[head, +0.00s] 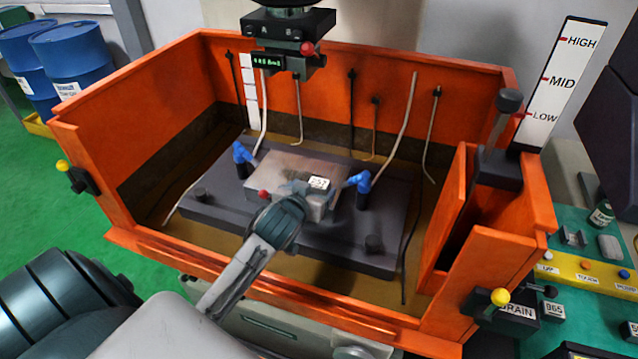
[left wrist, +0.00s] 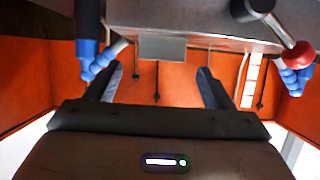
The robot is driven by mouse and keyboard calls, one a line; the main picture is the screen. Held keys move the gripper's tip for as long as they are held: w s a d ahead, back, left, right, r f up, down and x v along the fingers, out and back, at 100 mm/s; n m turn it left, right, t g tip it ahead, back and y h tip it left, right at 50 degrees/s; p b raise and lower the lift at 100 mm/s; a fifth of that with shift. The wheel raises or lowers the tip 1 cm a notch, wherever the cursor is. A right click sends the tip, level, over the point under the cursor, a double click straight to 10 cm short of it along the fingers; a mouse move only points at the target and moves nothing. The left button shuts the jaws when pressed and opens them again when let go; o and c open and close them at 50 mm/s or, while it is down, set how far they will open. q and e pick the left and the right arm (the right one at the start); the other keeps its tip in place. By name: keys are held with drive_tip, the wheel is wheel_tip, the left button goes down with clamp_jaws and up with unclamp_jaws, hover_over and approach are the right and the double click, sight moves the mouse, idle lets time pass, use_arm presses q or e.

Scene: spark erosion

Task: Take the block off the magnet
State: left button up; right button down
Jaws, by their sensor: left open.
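The metal block (head: 290,172) is a pale grey slab with a small white number label. It lies on the dark magnet plate (head: 335,237) in the orange tank. A red ball knob (head: 263,195) shows at the block's front left; in the left wrist view the knob (left wrist: 299,55) sits on a short metal rod. My left gripper (head: 300,188) is at the block's front edge and hides part of it. In the left wrist view its two fingers (left wrist: 160,70) are spread apart, with the grey block (left wrist: 200,18) beyond their tips. I cannot tell whether they touch it. My right gripper is out of view.
Blue nozzles (head: 243,153) (head: 359,183) stand on either side of the block. The orange tank (head: 170,262) has high walls around the plate. A drain box (head: 497,168) fills its right end.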

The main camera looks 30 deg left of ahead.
sight(318, 184)
use_arm(q)
drive_tip(key=p+x, duration=0.2)
drive_tip(key=x, duration=0.1)
drive_tip(key=shift+w+a+f+p, duration=0.2)
drive_tip(key=shift+w+p, duration=0.1)
drive_tip(key=shift+p, duration=0.1)
drive_tip(key=shift+w+f, duration=0.2)
drive_tip(key=shift+w, duration=0.1)
drive_tip(key=shift+w+a+f, duration=0.1)
drive_tip(key=shift+w+f, duration=0.2)
drive_tip(key=shift+w, duration=0.05)
drive_tip(key=shift+r, duration=0.1)
drive_tip(key=c, duration=1.4)
drive_tip(key=shift+r, duration=0.15)
